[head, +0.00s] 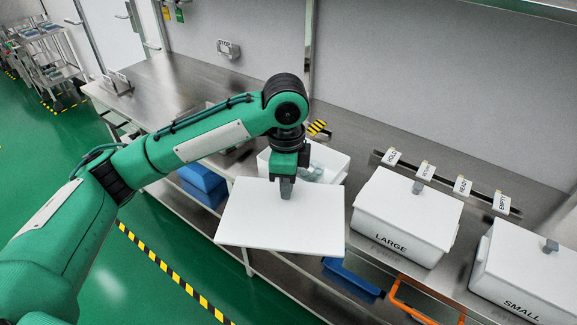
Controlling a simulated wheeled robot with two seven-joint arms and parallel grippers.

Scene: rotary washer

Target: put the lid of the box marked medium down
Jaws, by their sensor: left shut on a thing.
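My left gripper (286,187) is shut on the grey handle of a flat white lid (270,228). It holds the lid nearly level in the air, in front of and partly over an open white box (331,164). The lid and gripper hide the box's front, so no marking on it can be read. Something pale green shows inside the box. My right gripper is not in view.
A lidded white box marked LARGE (406,220) stands to the right, then one marked SMALL (525,270). Small tags, including HOLD (392,156), line a rail behind. Blue bins (202,183) sit below.

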